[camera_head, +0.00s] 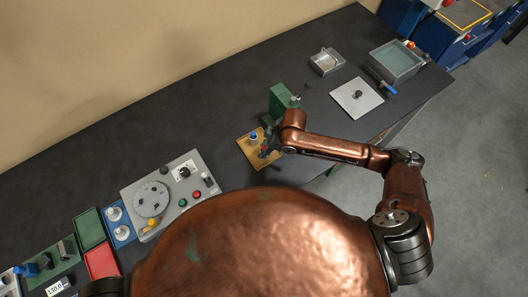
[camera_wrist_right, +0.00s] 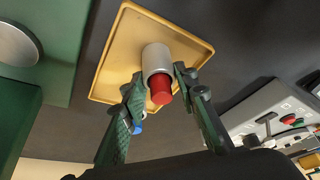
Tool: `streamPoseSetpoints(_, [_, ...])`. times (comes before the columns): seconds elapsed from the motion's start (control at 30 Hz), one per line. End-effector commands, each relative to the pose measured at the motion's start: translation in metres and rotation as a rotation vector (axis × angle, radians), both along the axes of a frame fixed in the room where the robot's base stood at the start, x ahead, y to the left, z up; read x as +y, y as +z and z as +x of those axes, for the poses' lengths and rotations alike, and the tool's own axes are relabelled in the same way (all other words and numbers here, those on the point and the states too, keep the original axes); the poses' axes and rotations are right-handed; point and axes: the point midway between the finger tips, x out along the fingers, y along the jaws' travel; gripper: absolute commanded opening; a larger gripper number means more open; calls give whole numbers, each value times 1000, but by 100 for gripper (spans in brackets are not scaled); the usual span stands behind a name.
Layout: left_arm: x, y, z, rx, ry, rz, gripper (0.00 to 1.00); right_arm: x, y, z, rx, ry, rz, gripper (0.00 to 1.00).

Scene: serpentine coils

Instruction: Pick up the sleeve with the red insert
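The sleeve with the red insert (camera_wrist_right: 158,72) is a grey cylinder with a red end towards the camera, over the yellow tray (camera_wrist_right: 108,82) in the right wrist view. My right gripper (camera_wrist_right: 159,75) has one finger on each side of it, close to its wall. The fingers look open; whether either touches the sleeve is hard to see. In the head view my right gripper (camera_head: 268,150) is over the tray (camera_head: 246,150) and mostly hides this sleeve. A blue-topped sleeve (camera_head: 253,137) stands on the same tray, partly behind a finger in the wrist view. My left gripper is out of view.
A green machine (camera_head: 281,102) stands just behind the tray. A control panel (camera_head: 170,192) with a dial and buttons is to the left. A grey plate (camera_head: 356,97) and a grey bin (camera_head: 396,62) are at the right.

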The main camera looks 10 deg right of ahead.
Motion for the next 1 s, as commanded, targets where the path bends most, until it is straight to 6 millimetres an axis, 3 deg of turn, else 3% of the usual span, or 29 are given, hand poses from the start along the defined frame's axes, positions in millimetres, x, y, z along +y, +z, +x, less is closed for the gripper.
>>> streamPoseSetpoints(0.37, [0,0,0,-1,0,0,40,0,0,0,0,0,0,0])
streamPoseSetpoints(0.77, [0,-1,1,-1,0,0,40,0,6,1,-2,-1,0,0])
streamPoseSetpoints(1.0, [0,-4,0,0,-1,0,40,-2,36,0,-4,1,0,0])
